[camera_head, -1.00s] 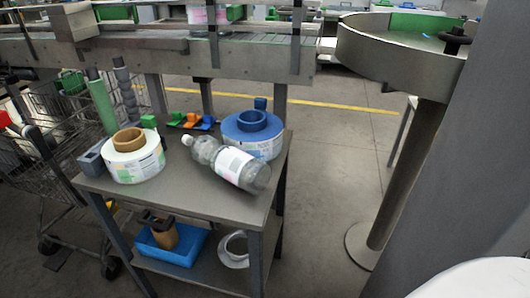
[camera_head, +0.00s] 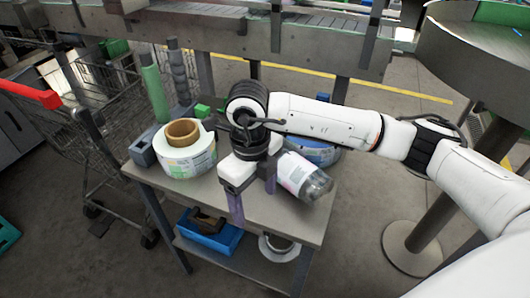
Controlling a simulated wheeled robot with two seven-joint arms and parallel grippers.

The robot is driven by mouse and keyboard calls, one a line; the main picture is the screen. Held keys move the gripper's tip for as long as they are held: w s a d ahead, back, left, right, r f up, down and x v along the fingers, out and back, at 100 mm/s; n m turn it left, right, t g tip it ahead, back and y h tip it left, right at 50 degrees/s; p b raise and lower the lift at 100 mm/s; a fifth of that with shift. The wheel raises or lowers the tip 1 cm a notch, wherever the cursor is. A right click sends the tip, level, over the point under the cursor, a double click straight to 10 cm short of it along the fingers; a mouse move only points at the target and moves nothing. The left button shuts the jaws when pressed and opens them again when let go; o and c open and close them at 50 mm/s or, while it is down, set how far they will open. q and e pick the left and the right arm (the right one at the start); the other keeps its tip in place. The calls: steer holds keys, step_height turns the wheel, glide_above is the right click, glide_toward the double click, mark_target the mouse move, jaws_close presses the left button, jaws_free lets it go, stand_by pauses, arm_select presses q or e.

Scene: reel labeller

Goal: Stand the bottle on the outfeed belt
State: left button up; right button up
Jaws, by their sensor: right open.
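The clear bottle (camera_head: 318,187) with a white label lies on its side on the grey table. Its base points to the lower right; its neck and cap are hidden behind my right gripper. My right gripper (camera_head: 253,198) points down over the table just left of the bottle's label, its purple-tipped fingers apart. I cannot tell whether the bottle's neck is between the fingers. A conveyor belt (camera_head: 330,22) runs behind the table at the top; I cannot tell if it is the outfeed belt. My left gripper is not in view.
A white label reel (camera_head: 187,160) stands left on the table (camera_head: 215,200), and a blue reel (camera_head: 318,152) is partly hidden behind my arm. A blue tray (camera_head: 208,238) is on the lower shelf. A wire cart stands left; a round metal table (camera_head: 470,65) stands right.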

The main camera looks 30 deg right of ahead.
mark_target(289, 163)
steer(key=w+d+h, duration=0.1)
steer(key=d, duration=0.2)
steer(key=w+d+r+m+t+h, duration=0.1)
steer(key=w+d, duration=0.1)
steer(key=d, duration=0.2)
steer(key=w+d+r+h+b, duration=0.1)
steer(key=w+d+h, duration=0.1)
steer(key=d, duration=0.1)
steer(key=shift+w+d+r+m, duration=0.1)
steer(key=shift+w+d+m, duration=0.05)
steer(key=shift+d+m, duration=0.25)
steer(key=shift+w+d+f, duration=0.1)
steer(key=shift+d+f, duration=0.15)
steer(key=shift+f, duration=0.2)
steer(key=x, duration=0.3)
steer(key=p+x, duration=0.1)
steer(key=x, duration=0.1)
steer(key=shift+w, duration=0.3)
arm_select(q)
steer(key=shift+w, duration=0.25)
arm_select(e)
steer(key=shift+t, duration=0.3)
steer(key=shift+c, duration=0.5)
steer(key=c, duration=1.4)
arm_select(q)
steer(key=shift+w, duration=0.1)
arm_select(e)
steer(key=shift+w+r, duration=0.15)
steer(key=shift+r, duration=0.05)
steer(key=shift+c, duration=1.2)
